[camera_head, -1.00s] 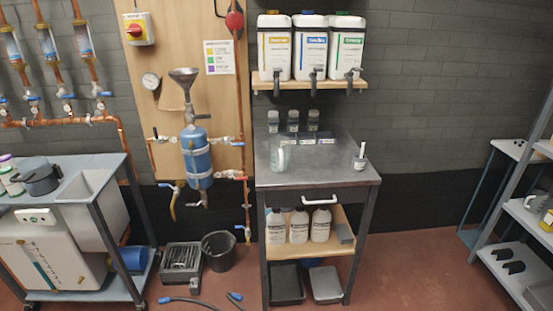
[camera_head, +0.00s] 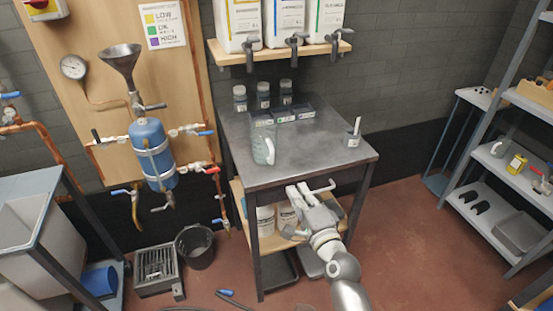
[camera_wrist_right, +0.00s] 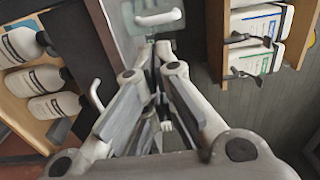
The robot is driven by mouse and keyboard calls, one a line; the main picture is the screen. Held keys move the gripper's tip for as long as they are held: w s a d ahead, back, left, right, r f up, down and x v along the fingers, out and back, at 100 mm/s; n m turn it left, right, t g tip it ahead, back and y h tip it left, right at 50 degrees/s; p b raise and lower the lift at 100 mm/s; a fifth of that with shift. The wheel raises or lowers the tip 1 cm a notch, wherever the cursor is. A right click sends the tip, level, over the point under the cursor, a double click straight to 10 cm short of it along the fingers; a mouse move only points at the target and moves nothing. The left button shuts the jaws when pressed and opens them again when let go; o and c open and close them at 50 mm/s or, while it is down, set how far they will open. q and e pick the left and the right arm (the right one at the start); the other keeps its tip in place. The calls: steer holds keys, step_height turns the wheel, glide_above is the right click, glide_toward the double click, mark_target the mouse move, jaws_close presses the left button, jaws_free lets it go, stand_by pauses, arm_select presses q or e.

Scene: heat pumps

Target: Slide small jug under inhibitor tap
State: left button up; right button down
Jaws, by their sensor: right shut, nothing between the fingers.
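The small jug (camera_head: 262,148), clear with a white handle, stands upright on the metal worktop, left of its middle. It also shows at the top of the right wrist view (camera_wrist_right: 135,28), beyond my fingertips. Three taps hang from the white containers on the shelf above: a left tap (camera_head: 248,46), a middle tap (camera_head: 295,41) and a right tap (camera_head: 335,42). The container labels are too small to read, so I cannot tell which is the inhibitor. My right gripper (camera_head: 299,190) is shut and empty at the worktop's front edge, apart from the jug. My left gripper is out of view.
Several dark-lidded bottles (camera_head: 263,96) and a small label rack (camera_head: 293,116) stand at the back of the worktop (camera_head: 310,150). A small pot with a stick (camera_head: 354,138) is at the right. A drawer handle (camera_head: 322,187) sticks out in front. The worktop's middle is clear.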

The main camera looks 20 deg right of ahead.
glide_toward(267, 149)
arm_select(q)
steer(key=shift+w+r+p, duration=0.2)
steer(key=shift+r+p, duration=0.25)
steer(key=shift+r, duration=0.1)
arm_select(e)
steer(key=w+d, duration=0.2)
steer(key=shift+w, duration=0.35)
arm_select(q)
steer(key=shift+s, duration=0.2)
arm_select(e)
steer(key=shift+w+f, duration=0.1)
